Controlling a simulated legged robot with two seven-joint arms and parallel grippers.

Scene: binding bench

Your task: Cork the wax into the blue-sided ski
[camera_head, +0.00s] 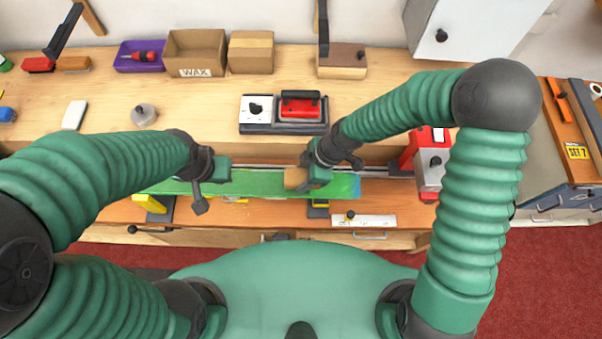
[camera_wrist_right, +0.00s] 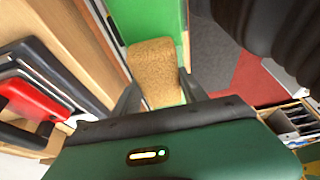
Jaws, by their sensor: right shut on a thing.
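A long ski lies across the front of the bench, its upper face green (camera_head: 245,184) with a blue patch at its right end (camera_head: 355,187). My right gripper (camera_head: 306,179) is shut on a tan cork block (camera_head: 295,177) over the right part of the ski. In the right wrist view the cork (camera_wrist_right: 155,70) sits between the two fingers, against or just above the green face (camera_wrist_right: 150,18); contact is unclear. My left gripper (camera_head: 208,185) is at the ski's left part; its finger opening is not clear. Wax on the face cannot be made out.
A red iron (camera_head: 300,106) sits on a holder behind the ski. A box marked WAX (camera_head: 195,52), a plain box (camera_head: 250,52) and a purple tray (camera_head: 139,56) stand at the back. A red-and-white device (camera_head: 431,160) stands right of the ski. A ruler-like strip (camera_head: 364,221) lies in front.

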